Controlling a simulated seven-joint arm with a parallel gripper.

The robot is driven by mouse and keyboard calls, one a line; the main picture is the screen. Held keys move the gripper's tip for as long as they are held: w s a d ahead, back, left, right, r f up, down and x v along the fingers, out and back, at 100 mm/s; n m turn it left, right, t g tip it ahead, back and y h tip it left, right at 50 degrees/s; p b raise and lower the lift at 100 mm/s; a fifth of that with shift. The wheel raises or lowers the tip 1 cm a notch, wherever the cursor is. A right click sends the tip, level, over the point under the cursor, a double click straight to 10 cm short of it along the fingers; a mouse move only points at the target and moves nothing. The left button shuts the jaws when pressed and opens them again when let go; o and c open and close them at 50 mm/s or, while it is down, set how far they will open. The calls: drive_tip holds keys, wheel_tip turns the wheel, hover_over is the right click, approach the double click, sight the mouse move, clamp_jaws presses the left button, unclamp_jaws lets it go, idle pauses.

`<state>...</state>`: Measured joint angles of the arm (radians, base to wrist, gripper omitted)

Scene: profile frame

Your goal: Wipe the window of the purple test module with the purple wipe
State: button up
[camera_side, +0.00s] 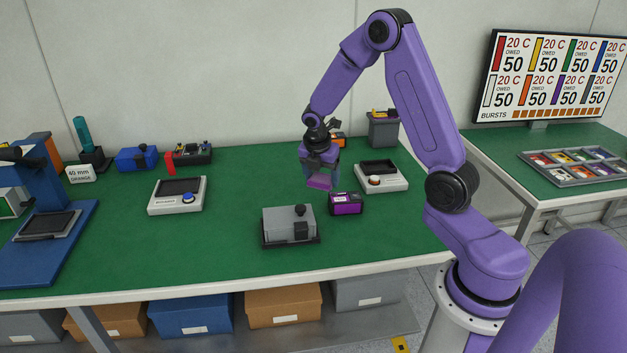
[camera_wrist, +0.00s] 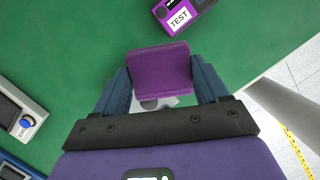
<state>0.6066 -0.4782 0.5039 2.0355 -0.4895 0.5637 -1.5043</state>
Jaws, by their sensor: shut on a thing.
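The purple test module (camera_side: 346,204) lies on the green bench, right of the grey block fixture. In the wrist view the module (camera_wrist: 183,14) is at the top edge, partly cut off, with a white TEST label; its window cannot be made out clearly. My gripper (camera_side: 320,178) is shut on the purple wipe (camera_side: 319,182), a folded pad that shows between the two blue-grey fingers in the wrist view (camera_wrist: 160,70). The wipe hangs above the bench, a little left of and above the module in the side view, apart from it.
A grey fixture with a black knob (camera_side: 290,224) stands left of the module. A grey bin (camera_side: 383,130) stands behind. Bare green bench (camera_side: 235,180) lies between.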

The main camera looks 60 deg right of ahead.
sight(356, 191)
drive_tip(key=s+d+m+g, duration=0.2)
drive_tip(key=s+d+m, duration=0.2)
drive_tip(key=d+m, duration=0.55)
drive_tip(key=shift+d+f+n, duration=0.45)
drive_tip(key=shift+f, duration=0.8)
drive_tip(key=shift+d+f+n, duration=0.4)
drive_tip(key=shift+f+n, duration=0.05)
drive_tip(key=shift+f, duration=0.85)
drive_tip(key=shift+d+f+n, duration=0.45)
drive_tip(key=shift+f, duration=0.8)
drive_tip(key=shift+s+a+f, duration=0.3)
drive_tip(key=shift+s+a, duration=0.1)
drive_tip(key=shift+a, duration=0.1)
drive_tip(key=shift+c, duration=0.4)
drive_tip(key=shift+s+a, duration=0.9)
drive_tip(key=shift+a, duration=0.05)
drive_tip(key=shift+w+d, duration=1.05)
drive_tip(key=shift+d, duration=0.1)
drive_tip(key=shift+w+d+r, duration=0.2)
drive_tip(key=shift+w+d, duration=0.15)
wheel_tip(356, 191, up, 8)
